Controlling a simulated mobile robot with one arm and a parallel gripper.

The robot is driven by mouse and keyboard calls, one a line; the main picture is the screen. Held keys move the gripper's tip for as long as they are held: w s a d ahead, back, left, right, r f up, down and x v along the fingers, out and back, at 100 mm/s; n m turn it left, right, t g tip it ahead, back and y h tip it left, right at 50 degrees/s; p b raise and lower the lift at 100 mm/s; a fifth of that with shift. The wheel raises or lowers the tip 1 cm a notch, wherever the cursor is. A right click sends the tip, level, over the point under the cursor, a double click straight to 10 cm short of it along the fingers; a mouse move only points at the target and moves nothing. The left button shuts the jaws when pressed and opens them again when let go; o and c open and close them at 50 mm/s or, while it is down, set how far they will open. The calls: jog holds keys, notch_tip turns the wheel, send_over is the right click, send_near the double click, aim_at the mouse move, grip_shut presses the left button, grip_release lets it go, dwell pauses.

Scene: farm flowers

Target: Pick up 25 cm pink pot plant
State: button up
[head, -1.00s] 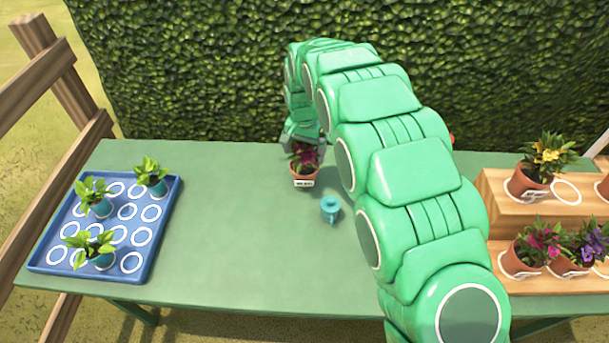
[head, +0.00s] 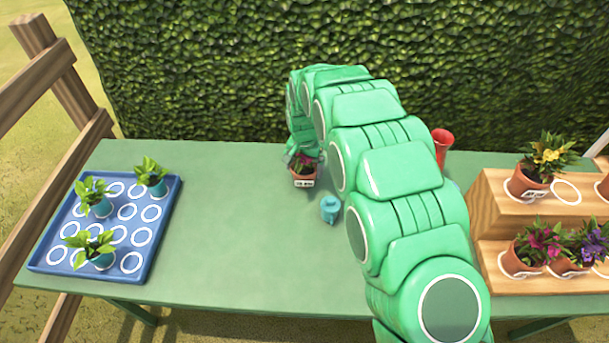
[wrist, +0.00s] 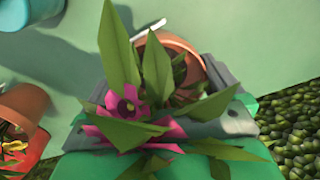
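The pink pot plant (head: 304,179) stands on the green table, a terracotta pot with a white label, pink flowers and green leaves. In the wrist view, its pot (wrist: 182,52) shows behind the leaves and pink petals. My gripper (head: 301,152) is lowered over the plant from behind. In the wrist view, my gripper's grey fingers (wrist: 165,95) lie on either side of the plant and look open. The right finger is close to the pot; leaves hide whether it touches. The plant's 25 cm size cannot be read from the label.
A small teal container (head: 330,208) stands just in front-right of the plant. A blue tray (head: 150,247) with seedlings is at left. A wooden stepped stand (head: 490,215) with flower pots is at right. A red vase (head: 443,143) stands behind my arm. A hedge (head: 200,70) borders the back.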

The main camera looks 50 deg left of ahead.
jog(key=c, duration=0.7)
jog(key=shift+c, duration=0.2)
jog(key=shift+w+r, duration=0.1)
jog(key=shift+r, duration=1.5)
jog(key=shift+d+r, duration=0.1)
jog(key=shift+r, duration=0.2)
jog(key=s+d+r, duration=0.7)
jog(key=d+r, duration=0.2)
jog(key=d, duration=0.2)
jog(key=shift+s+d, duration=0.3)
